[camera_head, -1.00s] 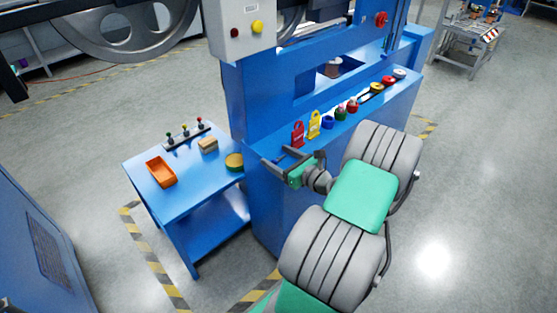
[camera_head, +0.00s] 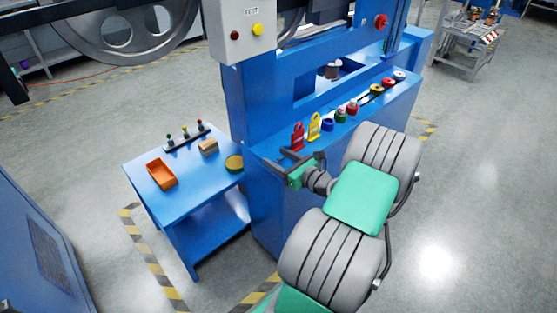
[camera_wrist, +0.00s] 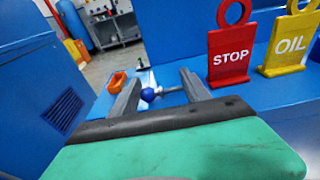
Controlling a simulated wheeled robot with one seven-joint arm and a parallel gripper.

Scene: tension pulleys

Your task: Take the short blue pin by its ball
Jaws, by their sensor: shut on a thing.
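The short blue pin shows in the wrist view as a dark blue ball (camera_wrist: 151,95) with a thin grey stem running to the right. It lies between the two fingers of my gripper (camera_wrist: 160,93). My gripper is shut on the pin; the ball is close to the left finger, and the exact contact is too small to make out. In the head view my gripper (camera_head: 283,161) is at the left end of the blue machine's ledge, left of the red STOP tag. The pin cannot be made out there.
The red STOP tag (camera_wrist: 231,55) and yellow OIL tag (camera_wrist: 288,45) stand close to the right of my gripper. Several coloured round parts line the ledge (camera_head: 385,112) beyond. A blue side table (camera_head: 190,185) at left holds an orange bin (camera_head: 161,173).

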